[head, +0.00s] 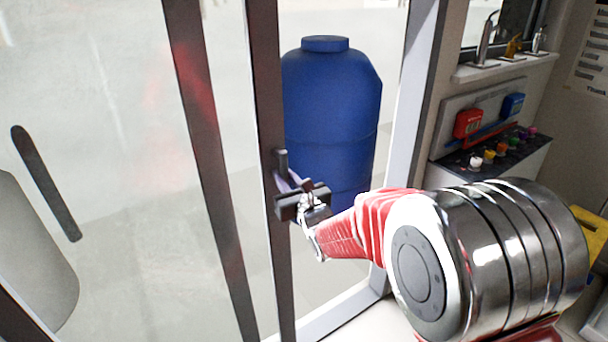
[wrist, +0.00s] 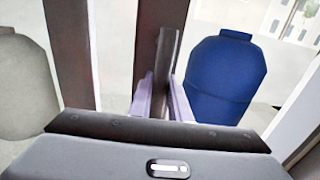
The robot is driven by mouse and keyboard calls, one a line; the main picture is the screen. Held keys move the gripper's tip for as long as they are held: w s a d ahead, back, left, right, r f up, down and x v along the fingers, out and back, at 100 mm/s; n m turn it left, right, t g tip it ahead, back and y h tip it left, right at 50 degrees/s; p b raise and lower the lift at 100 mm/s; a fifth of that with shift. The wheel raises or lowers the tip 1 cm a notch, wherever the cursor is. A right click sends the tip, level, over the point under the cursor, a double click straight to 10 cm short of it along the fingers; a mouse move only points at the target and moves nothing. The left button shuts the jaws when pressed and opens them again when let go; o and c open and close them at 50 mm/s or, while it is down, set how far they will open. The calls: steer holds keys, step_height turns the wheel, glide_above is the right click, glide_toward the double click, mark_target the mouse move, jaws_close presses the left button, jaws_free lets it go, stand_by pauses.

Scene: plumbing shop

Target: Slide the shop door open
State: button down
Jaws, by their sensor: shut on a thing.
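The shop door is a glass panel with a dark upright edge (head: 265,90), standing left of a pale door post (head: 412,110). A wide gap lies between that edge and the post. A short dark handle (head: 282,160) sticks out from the door's edge. My gripper (head: 288,183) is shut on the handle, reaching in from the right. In the wrist view, the two lilac fingers of my gripper (wrist: 161,98) stand on either side of the dark upright handle (wrist: 165,65). The fingertips and the handle's lower part are partly hidden.
A large blue tank (head: 330,115) stands beyond the gap. A pale tank (head: 35,250) shows hazily through glass on the left, with a dark slanted bar (head: 45,183) nearby. At right are a shelf with taps (head: 505,66) and a bench with red and blue boxes (head: 467,124).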

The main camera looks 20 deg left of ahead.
steer(key=shift+w+d, duration=1)
steer(key=shift+d, duration=0.05)
steer(key=c, duration=1.6)
jaws_free()
steer(key=shift+s+r, duration=0.1)
steer(key=shift+s, duration=0.1)
steer(key=shift+c, duration=0.2)
steer(key=v, duration=1.4)
steer(key=shift+a, duration=0.15)
steer(key=shift+s, duration=0.1)
